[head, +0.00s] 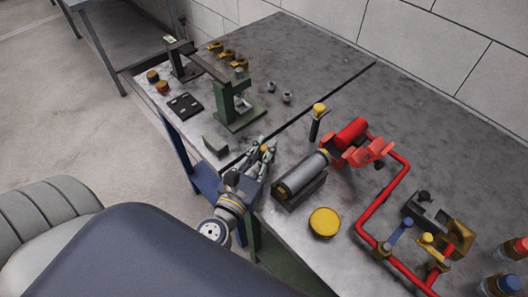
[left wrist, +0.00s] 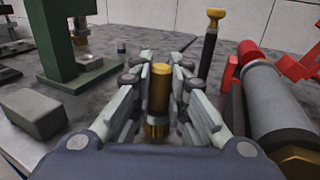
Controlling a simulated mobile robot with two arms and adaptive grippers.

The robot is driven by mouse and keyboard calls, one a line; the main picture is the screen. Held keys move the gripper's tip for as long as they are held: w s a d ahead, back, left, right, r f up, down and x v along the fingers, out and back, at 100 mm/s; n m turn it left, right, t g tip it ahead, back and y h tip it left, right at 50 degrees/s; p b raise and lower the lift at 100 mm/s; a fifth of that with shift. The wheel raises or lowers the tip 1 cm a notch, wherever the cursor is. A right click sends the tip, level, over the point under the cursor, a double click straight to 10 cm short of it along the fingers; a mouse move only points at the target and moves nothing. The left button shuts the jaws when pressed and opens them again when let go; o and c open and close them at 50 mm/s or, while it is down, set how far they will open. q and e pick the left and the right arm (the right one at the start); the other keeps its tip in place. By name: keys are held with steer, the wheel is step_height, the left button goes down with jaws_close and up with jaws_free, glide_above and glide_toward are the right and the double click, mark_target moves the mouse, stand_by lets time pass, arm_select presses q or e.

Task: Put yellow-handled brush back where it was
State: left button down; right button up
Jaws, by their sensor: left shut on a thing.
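My left gripper (head: 262,156) is at the front of the table, left of the grey motor. It is shut on an upright yellow-brown cylinder, seen between the fingers in the left wrist view (left wrist: 160,88); it looks like the yellow-handled brush. The fingers also show in the left wrist view (left wrist: 160,95). My right gripper is not in view.
Right of my gripper lie the grey motor (head: 301,176) with a red pump (head: 350,134) and red pipe (head: 382,204). A dark post with a yellow top (head: 318,122) stands behind. A green press (head: 236,108) and grey block (head: 215,144) stand left.

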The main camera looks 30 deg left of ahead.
arm_select(q)
steer(key=c, duration=1.6)
jaws_free()
steer(key=shift+f, duration=0.1)
steer(key=shift+o, duration=0.2)
steer(key=shift+r, duration=0.25)
steer(key=s+b, duration=0.2)
steer(key=s, duration=0.1)
steer(key=s+b, duration=0.2)
steer(key=s, duration=0.2)
steer(key=s+b, duration=0.2)
steer(key=s, duration=0.1)
steer(key=shift+s+d+f, duration=0.25)
steer(key=shift+s+d, duration=0.1)
steer(key=shift+s+r+b, duration=0.15)
steer(key=shift+s+b, duration=0.25)
steer(key=shift+s, duration=0.25)
